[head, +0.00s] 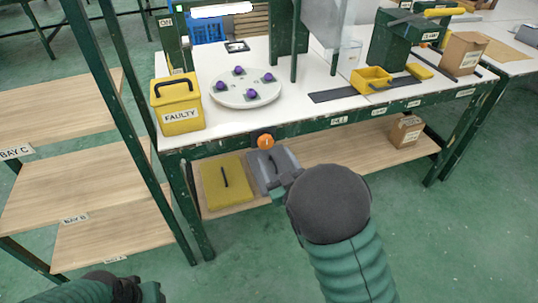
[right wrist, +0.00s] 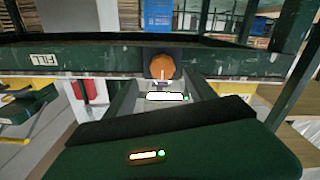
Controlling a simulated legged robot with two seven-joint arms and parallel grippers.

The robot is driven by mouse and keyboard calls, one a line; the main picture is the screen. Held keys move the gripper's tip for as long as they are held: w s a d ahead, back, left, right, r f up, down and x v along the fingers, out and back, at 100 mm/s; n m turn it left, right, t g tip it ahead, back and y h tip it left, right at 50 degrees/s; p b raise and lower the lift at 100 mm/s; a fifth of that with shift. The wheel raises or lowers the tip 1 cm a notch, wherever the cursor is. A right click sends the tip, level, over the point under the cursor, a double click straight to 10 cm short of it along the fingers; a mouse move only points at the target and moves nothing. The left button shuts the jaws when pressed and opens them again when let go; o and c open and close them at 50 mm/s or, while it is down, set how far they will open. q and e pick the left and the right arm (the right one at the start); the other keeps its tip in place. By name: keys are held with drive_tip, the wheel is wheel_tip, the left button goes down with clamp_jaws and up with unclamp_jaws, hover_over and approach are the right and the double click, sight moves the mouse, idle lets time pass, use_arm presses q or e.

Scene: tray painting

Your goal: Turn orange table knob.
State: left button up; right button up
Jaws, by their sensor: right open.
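The orange knob (head: 265,141) sits on the green front rail of the white-topped table (head: 300,85). In the right wrist view the knob (right wrist: 162,67) is round, with a pale upright line on its face, on a dark mount. My right gripper (head: 268,165) is open and empty just in front of and below the knob in the head view. In the right wrist view its grey jaws (right wrist: 160,92) reach toward the knob, which shows beyond them; I cannot tell if they touch it. My left gripper (head: 132,290) is low at the bottom left, far from the knob.
A round white tray (head: 220,97) with several purple pieces stands on the table, beside a yellow box marked FAULTY (head: 178,105). A yellow bin (head: 370,80) is further right. Wooden shelves (head: 70,165) stand at left. A yellow lidded box (head: 215,185) sits on the lower shelf.

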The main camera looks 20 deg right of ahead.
sight(267, 144)
drive_tip(key=w, duration=0.3)
drive_tip(key=w+b, duration=0.1)
drive_tip(key=w, duration=0.1)
drive_tip(key=shift+w+a, duration=0.15)
drive_tip(key=shift+a, duration=0.2)
drive_tip(key=shift+w+a, duration=0.15)
drive_tip(key=shift+w, duration=0.3)
drive_tip(key=shift+d, duration=0.2)
drive_tip(key=shift+c, duration=0.8)
drive_tip(key=shift+a, duration=0.1)
drive_tip(key=c, duration=1.2)
